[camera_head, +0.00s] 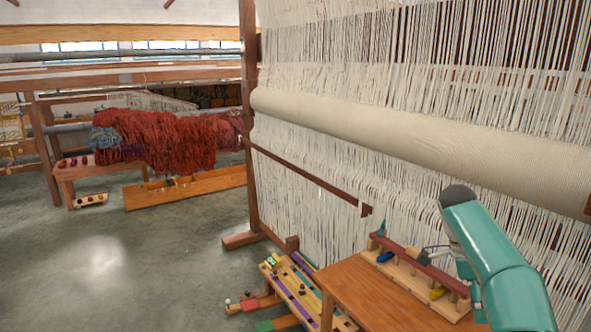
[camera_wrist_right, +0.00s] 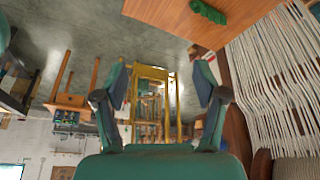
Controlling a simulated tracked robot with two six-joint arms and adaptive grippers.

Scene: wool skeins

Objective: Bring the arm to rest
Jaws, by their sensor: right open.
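My right arm (camera_head: 497,262) is teal and comes in at the lower right in the head view, bent in front of the loom. Its gripper shows best in the right wrist view (camera_wrist_right: 163,90), where the two teal-and-grey fingers stand wide apart with nothing between them. In the head view the gripper is small and partly hidden beside the wooden rack. A green skein (camera_wrist_right: 208,12) lies on the wooden table top (camera_wrist_right: 170,12) at the top of the wrist view, apart from the fingers. My left gripper is not in view.
The wooden table (camera_head: 375,300) carries a rack (camera_head: 408,270) with a blue skein (camera_head: 385,257) and a yellow one (camera_head: 438,293). A large loom with white warp threads (camera_head: 310,195) stands behind. Red wool (camera_head: 170,138) hangs at the far left. The grey floor (camera_head: 110,265) is open at left.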

